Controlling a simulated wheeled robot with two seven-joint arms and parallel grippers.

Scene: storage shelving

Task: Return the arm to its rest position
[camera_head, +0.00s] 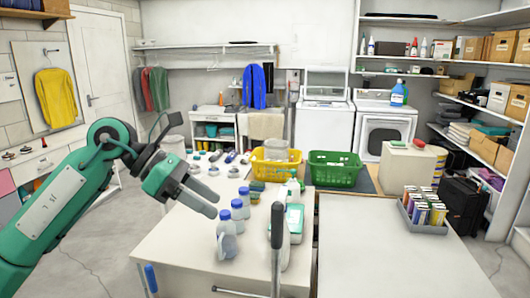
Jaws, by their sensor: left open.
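My left arm (45,215) comes in from the left, green and grey, and reaches towards the white table. My left gripper (212,205) is open, with nothing seen between its fingers. It is raised near the left edge of the table, left of several white bottles with blue caps (227,246). Whether it touches anything is not clear, but it looks apart from them. My right gripper does not show in this view.
A second table (390,260) bears a grey tray of cans (422,228). Shelves (480,110) stand at right. Floor at lower left is clear.

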